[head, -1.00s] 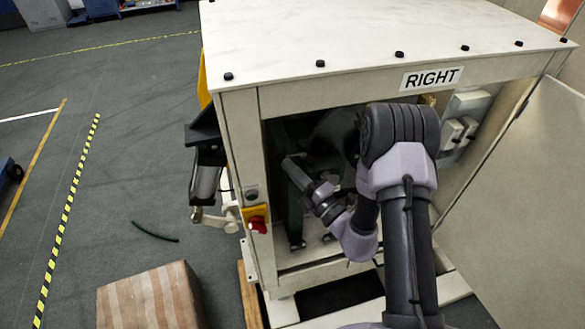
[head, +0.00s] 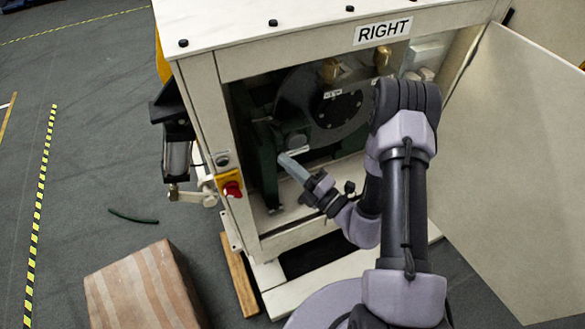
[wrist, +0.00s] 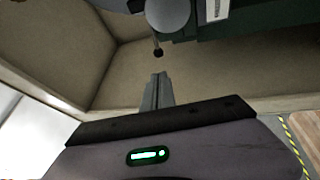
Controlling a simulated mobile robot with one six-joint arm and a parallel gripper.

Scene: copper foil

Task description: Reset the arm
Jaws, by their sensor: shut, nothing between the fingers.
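My gripper (head: 286,160) is at the front opening of the cabinet (head: 240,70) marked RIGHT. Its narrow grey fingers are shut with nothing between them and point up and left toward the dark green machine frame. In the wrist view the closed fingers (wrist: 157,82) stand in the middle, with the cabinet's beige inner walls beyond. A small black ball knob (wrist: 158,53) hangs just past the fingertips in that picture; I cannot tell whether they touch. My arm is bent in front of the opening and hides part of the inside.
The cabinet door (head: 535,150) stands open at right. A large dark disc (head: 300,95) sits inside. A red button (head: 232,189) is on the left post. A striped block (head: 145,290) and a green strip (head: 133,216) lie on the floor at left, where room is free.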

